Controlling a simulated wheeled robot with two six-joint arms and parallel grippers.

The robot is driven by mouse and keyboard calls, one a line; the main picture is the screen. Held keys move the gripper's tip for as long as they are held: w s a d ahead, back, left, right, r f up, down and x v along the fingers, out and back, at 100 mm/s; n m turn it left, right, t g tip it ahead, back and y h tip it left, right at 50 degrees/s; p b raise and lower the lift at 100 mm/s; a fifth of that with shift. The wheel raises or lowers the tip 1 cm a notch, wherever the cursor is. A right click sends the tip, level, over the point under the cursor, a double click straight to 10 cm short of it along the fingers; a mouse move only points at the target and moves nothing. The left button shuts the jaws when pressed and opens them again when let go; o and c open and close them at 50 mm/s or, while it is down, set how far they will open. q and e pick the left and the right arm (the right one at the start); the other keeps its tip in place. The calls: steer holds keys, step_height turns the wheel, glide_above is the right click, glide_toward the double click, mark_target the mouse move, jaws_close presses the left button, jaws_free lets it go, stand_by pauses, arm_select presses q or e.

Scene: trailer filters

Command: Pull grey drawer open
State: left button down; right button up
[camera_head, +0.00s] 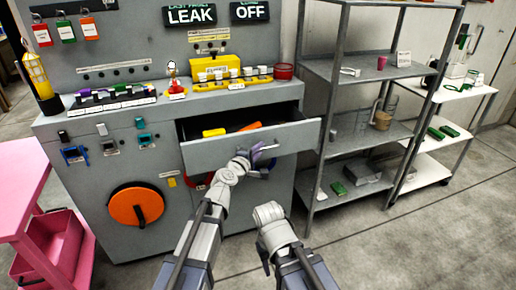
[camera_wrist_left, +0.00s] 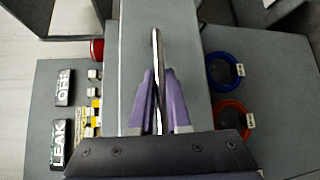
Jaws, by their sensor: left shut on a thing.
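The grey drawer (camera_head: 250,146) sits in the upper right of the grey cabinet (camera_head: 120,215) and is pulled partly out. Yellow and orange handled items (camera_head: 228,130) show inside it. My left gripper (camera_head: 262,160) is at the drawer front in the head view. In the left wrist view its purple fingers (camera_wrist_left: 159,100) are shut on the drawer's metal bar handle (camera_wrist_left: 157,50), one finger on each side. My right arm (camera_head: 272,225) shows low in the middle of the head view, apart from the drawer; its gripper fingers cannot be made out.
A grey metal shelf rack (camera_head: 365,75) stands right of the cabinet, with a white cart (camera_head: 460,92) beyond. A pink cart (camera_head: 30,185) stands at the left. An orange disc (camera_head: 136,206) is on the cabinet front. Floor is clear at lower right.

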arm_select(q)
steer(key=c, duration=0.9)
jaws_free()
steer(key=p+v, duration=0.1)
steer(key=v, duration=0.6)
steer(key=shift+s+a, duration=0.2)
steer(key=shift+s, duration=0.15)
